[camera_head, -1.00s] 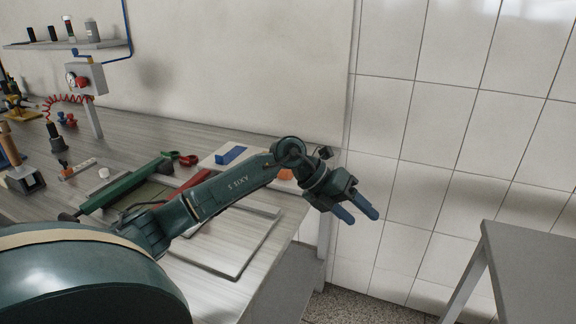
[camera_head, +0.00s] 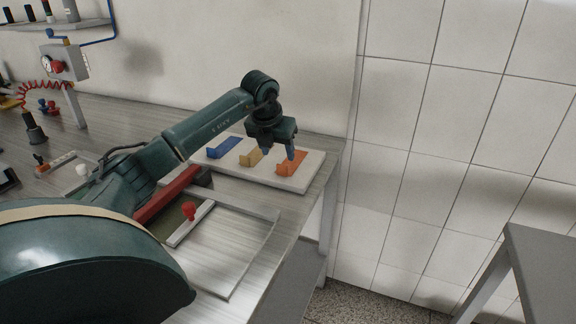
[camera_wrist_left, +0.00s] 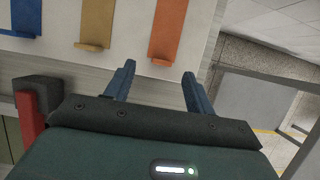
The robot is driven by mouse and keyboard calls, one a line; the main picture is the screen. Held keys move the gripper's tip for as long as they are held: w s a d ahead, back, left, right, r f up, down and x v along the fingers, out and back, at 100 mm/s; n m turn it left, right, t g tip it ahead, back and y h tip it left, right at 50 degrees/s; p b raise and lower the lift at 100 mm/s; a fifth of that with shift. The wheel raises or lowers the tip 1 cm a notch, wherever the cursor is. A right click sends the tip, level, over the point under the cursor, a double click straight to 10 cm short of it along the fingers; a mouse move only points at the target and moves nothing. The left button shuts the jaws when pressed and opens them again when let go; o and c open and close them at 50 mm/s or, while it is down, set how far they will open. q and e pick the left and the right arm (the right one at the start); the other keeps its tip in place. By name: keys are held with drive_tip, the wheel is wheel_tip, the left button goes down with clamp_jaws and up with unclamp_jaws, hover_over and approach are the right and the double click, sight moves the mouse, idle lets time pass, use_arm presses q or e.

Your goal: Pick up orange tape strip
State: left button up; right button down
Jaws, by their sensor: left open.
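The orange tape strip (camera_head: 292,163) lies at the right end of a white board on the bench, with a raised tab at its front edge. My left gripper (camera_head: 278,153) points down over the board, open and empty, between the yellow and orange strips in the head view. In the wrist view its fingers (camera_wrist_left: 158,70) are apart with nothing between them. Whether a finger touches the strip I cannot tell. My right gripper is out of view.
A yellow strip (camera_head: 252,157) and a blue strip (camera_head: 224,147) lie left on the same white board (camera_head: 310,181). A red bar (camera_head: 166,194) and a red knob (camera_head: 189,210) are nearer me. The bench's right edge is close; a grey table (camera_head: 545,265) stands right.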

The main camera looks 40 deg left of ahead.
use_arm(q)
drive_tip(key=shift+d+x, duration=0.15)
drive_tip(key=shift+x, duration=1.45)
drive_tip(key=shift+d+x, duration=0.15)
drive_tip(key=shift+x, duration=1.45)
drive_tip(key=shift+c, duration=0.2)
drive_tip(key=c, duration=0.8)
